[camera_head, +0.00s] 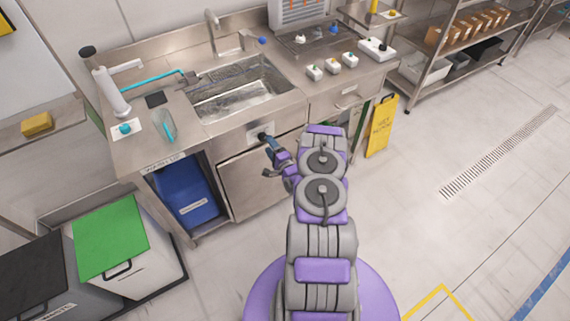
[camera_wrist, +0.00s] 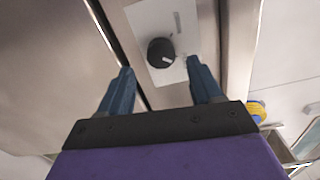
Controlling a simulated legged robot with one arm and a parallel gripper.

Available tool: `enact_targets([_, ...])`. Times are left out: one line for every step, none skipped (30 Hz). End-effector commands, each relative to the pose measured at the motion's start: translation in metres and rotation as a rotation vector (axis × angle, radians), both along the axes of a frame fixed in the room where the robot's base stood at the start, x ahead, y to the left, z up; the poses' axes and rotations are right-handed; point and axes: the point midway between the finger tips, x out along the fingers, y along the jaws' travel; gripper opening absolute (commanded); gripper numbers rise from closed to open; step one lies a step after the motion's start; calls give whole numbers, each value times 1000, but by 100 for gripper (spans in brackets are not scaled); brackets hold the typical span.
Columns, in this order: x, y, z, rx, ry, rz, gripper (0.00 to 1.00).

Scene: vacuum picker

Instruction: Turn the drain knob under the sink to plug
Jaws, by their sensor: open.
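The drain knob (camera_wrist: 160,52) is a round black knob with a pale pointer mark, set on a light plate (camera_wrist: 185,72) on the sink's front. In the wrist view it lies ahead of my gripper (camera_wrist: 158,78), between the lines of the two blue fingers and beyond their tips. The fingers are apart and nothing is between them. In the head view my gripper (camera_head: 266,156) is at the front of the steel sink unit, just below the knob plate (camera_head: 260,130). The knob is small there and partly hidden by the gripper. The sink basin (camera_head: 240,88) is above.
A cabinet door (camera_head: 250,182) is below the knob, with a blue bin (camera_head: 186,196) in the open bay left of it. A yellow floor sign (camera_head: 381,127) stands to the right. Lidded bins (camera_head: 110,235) stand at lower left. The floor at right is clear.

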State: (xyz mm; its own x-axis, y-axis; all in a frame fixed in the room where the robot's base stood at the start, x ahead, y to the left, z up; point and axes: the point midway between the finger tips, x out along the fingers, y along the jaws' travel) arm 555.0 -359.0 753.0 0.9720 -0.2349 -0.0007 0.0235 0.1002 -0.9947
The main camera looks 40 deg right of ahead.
Motion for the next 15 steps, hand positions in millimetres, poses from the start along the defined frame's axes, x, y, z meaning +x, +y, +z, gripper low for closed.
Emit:
enact_targets([-13,1,0,6,4,-4,65])
enact_targets([-19,1,0,5,6,-6,65])
enact_targets([-28,4,1,6,4,-6,65])
enact_targets([-35,5,0,5,4,-5,65])
enact_targets([-41,6,0,5,5,-6,65])
enact_targets([-50,8,0,5,4,-7,65])
enact_targets([-57,10,1,7,2,-8,65])
enact_targets([-63,11,0,6,3,-8,65])
enact_targets([-71,14,-1,7,4,-6,65])
enact_targets([-78,15,-1,7,5,-8,65])
enact_targets([-84,17,-1,9,5,-6,65])
enact_targets([-91,19,-1,8,6,-7,65])
enact_targets([-96,20,-2,8,6,-7,65])
enact_targets([-101,21,-2,7,6,-6,65])
enact_targets([-107,23,-1,6,5,-6,65])
